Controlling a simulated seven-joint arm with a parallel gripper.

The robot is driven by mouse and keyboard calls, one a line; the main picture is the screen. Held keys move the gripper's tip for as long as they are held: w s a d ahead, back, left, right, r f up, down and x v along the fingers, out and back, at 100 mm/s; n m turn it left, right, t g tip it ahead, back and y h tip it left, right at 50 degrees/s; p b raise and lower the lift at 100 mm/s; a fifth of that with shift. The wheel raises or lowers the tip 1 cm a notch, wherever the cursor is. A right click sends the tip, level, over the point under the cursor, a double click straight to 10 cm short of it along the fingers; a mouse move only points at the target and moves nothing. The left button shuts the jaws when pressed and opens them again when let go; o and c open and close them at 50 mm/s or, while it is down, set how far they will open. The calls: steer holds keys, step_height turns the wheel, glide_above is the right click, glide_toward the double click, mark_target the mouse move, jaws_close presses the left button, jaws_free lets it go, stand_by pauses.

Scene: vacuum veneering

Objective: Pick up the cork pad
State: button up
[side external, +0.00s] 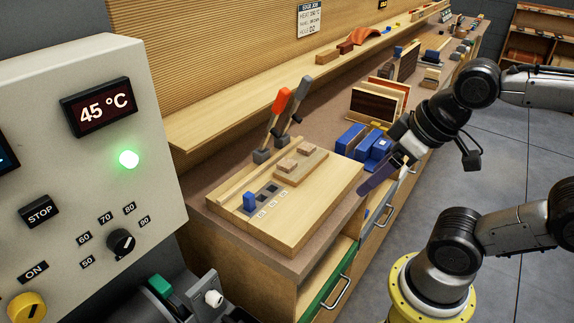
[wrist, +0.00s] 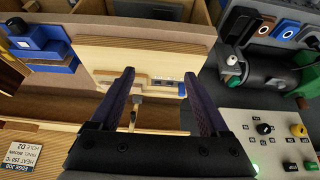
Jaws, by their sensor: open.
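My gripper (side external: 366,188) hangs above the bench's front edge, to the right of the board and apart from the blocks. In the wrist view my gripper (wrist: 159,74) has its two dark fingers spread with nothing held between them. Part of the board (wrist: 110,68) shows beyond the fingers there. I cannot clearly make out the blocks in that view.
A red-handled lever (side external: 280,103) and a grey-handled lever (side external: 295,103) stand behind the board. A blue peg (side external: 250,201) stands in its slotted row. Blue holders (side external: 350,138) and upright panels (side external: 376,103) stand farther along the bench. A control panel (side external: 70,180) fills the left.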

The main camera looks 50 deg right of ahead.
step_height(320, 180, up, 2)
steer(key=m+g+h, duration=0.5)
steer(key=m+g, duration=0.1)
steer(key=m, duration=1.2)
glide_above(286, 163)
steer(key=a, duration=0.6)
steer(key=shift+y, duration=0.3)
steer(key=x, duration=1.3)
steer(key=shift+w+d+f, duration=0.1)
steer(key=shift+w+d, duration=0.05)
steer(key=shift+w, duration=0.05)
jaws_close()
